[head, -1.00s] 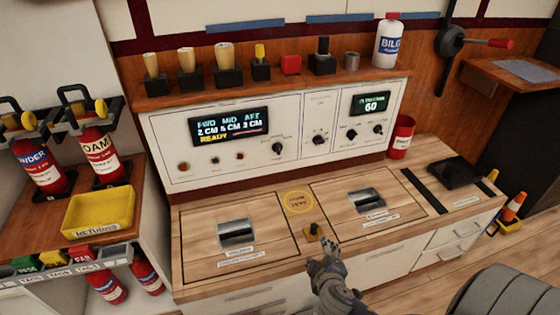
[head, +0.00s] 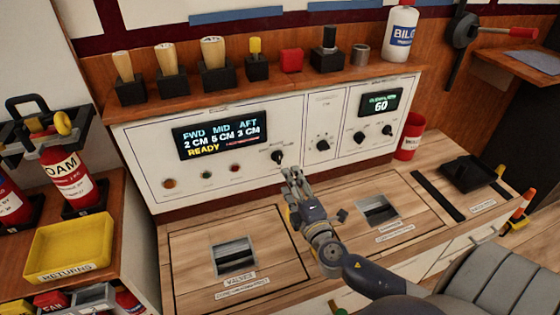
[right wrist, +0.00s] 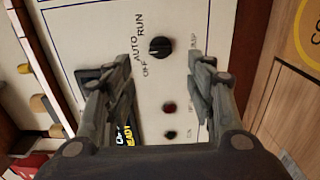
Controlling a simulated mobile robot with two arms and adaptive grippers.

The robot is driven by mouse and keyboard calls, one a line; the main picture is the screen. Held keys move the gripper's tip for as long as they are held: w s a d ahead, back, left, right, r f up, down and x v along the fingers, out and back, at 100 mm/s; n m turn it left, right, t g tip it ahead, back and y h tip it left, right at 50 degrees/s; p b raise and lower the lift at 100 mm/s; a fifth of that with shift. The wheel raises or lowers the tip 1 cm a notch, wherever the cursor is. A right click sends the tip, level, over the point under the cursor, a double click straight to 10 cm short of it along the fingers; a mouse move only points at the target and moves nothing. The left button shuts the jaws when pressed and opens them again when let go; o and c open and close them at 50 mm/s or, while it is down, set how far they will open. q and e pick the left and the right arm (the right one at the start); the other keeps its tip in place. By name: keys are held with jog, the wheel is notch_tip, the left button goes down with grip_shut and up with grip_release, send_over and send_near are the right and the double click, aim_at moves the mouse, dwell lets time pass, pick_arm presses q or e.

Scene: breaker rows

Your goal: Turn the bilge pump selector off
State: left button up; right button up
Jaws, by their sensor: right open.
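The bilge pump selector is a black rotary knob (head: 278,157) on the white panel, to the right of the lit display. In the right wrist view the knob (right wrist: 160,47) shows with the labels OFF, AUTO and RUN beside it. I cannot tell for sure which label it points to. My right gripper (head: 291,174) is just below and in front of the knob. In the right wrist view its two fingers (right wrist: 162,64) are spread, with the knob ahead in the gap between them and nothing held. My left gripper is not in view.
The display (head: 222,134) reads READY. More knobs (head: 323,146) sit to the right on the panel. A wooden shelf (head: 218,85) with wooden-handled items overhangs it. The wooden counter (head: 190,235) lies below, with a recessed latch (head: 234,257). A yellow tray (head: 68,248) stands left.

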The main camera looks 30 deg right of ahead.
aim_at(280, 161)
jog(key=x, duration=0.9)
jog(key=shift+s, duration=0.1)
jog(key=c, duration=1.1)
